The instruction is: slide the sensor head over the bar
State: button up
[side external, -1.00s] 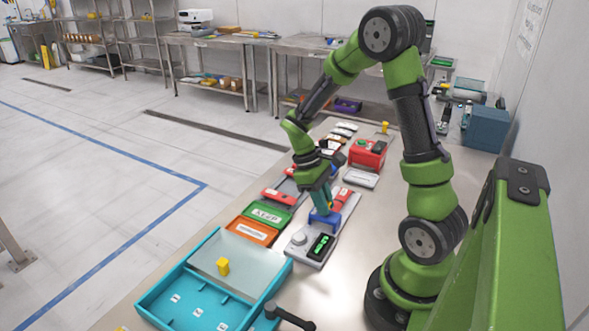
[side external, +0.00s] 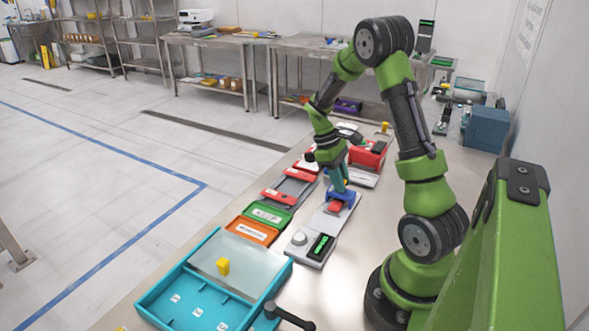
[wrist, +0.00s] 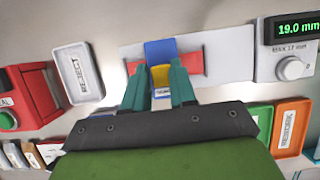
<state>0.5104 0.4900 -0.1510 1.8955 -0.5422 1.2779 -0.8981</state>
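The blue sensor head (side external: 343,194) with a yellow grip block on top straddles the red bar on the grey gauge plate. In the wrist view the sensor head (wrist: 160,52) crosses the middle of the red bar (wrist: 193,64), whose ends show on both sides. The bar (side external: 335,208) also shows in front of the head in the side view. My gripper (wrist: 161,80) has its teal fingers closed against the two sides of the yellow block. The fingers hide part of the bar.
The gauge display (wrist: 300,28) reads 19.0 mm, above a knob (wrist: 292,68) marked MAX 17 mm. Green (side external: 267,214) and orange (side external: 250,231) labelled trays, a REJECT tray (wrist: 76,72), a red box (side external: 367,154) and a teal bin (side external: 160,291) stand nearby.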

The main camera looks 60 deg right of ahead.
jog(key=o, duration=0.4)
jog(key=shift+c, duration=0.2)
jog(key=v, duration=1.7)
jog(key=shift+d, duration=0.1)
jog(key=s+a+r+m+t, duration=0.1)
jog(key=a+t, duration=0.3)
jog(key=a, duration=0.5)
jog(key=s+a+r+m+t+y, duration=0.1)
jog(key=s+a+t, duration=0.3)
jog(key=a, duration=0.5)
jog(key=s+a+r+m+t+y, duration=0.1)
jog(key=s+a+m+t, duration=0.1)
jog(key=a, duration=0.7)
jog(key=shift+s+a+t, duration=0.2)
jog(key=shift+s+t, duration=0.2)
jog(key=shift+t, duration=0.5)
